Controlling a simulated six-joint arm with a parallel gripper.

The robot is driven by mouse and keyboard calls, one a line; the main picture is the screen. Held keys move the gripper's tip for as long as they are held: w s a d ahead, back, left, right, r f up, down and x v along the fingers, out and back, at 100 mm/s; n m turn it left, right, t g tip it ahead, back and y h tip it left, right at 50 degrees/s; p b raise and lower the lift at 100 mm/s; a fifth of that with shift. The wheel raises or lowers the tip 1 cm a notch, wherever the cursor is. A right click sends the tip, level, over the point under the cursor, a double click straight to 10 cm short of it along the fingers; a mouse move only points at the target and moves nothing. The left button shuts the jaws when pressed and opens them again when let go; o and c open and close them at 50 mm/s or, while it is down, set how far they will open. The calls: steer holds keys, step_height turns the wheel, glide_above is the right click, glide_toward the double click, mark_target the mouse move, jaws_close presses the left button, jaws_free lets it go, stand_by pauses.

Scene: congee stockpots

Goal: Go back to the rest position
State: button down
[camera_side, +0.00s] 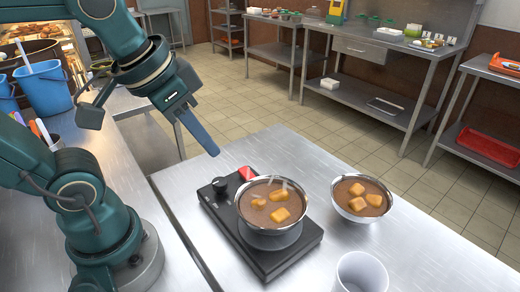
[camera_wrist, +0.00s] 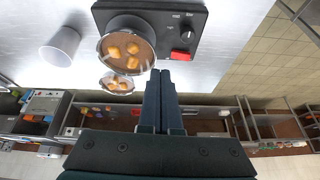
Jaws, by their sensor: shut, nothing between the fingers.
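The burner has a dark knob and a red switch (camera_side: 246,172). The pot also shows in the wrist view (camera_wrist: 106,50), left of the fingers. A metal bowl (camera_side: 361,215) of brown congee with golden chunks stands on the table beside the burner.
A white cup (camera_side: 361,273) stands at the table's front. The steel table (camera_side: 440,262) is clear to the right. Blue buckets (camera_side: 44,88) stand on the counter at left. Shelving with a red tray (camera_side: 488,146) stands across the tiled floor.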

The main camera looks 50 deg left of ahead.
steer(key=shift+s+d+f+n+t, duration=0.1)
steer(key=shift+s+f+n+t, duration=0.05)
steer(key=shift+s+f, duration=0.55)
steer(key=shift+s+d+f+n+t, duration=0.15)
steer(key=shift+s+f, duration=0.3)
steer(key=shift+f, duration=0.35)
steer(key=shift+a, duration=0.1)
